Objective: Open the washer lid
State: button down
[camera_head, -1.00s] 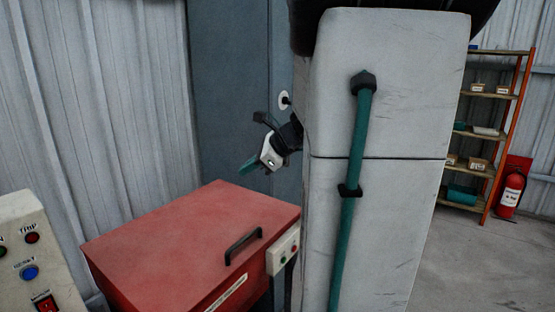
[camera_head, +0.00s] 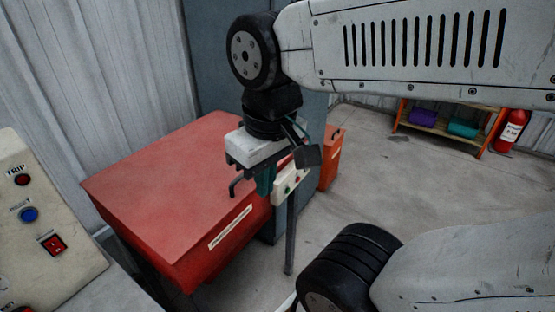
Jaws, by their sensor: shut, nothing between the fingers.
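The red washer's lid (camera_head: 150,172) lies flat and closed on the red body (camera_head: 190,262). Its dark bar handle (camera_head: 236,186) is near the right edge of the lid, and its far part is hidden behind my gripper. My gripper (camera_head: 264,190) points down with its teal fingers shut and empty, just right of the handle's visible end. I cannot tell whether the fingers touch the handle or the lid.
A control panel (camera_head: 40,215) with buttons stands at the left. An orange bin (camera_head: 331,160), a shelf (camera_head: 445,130) and a fire extinguisher (camera_head: 511,132) stand behind. The floor at right is clear.

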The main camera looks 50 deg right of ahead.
aim_at(172, 193)
jog(key=z, duration=2.3)
jog(key=k, duration=0.45)
jog(key=u, duration=2.5)
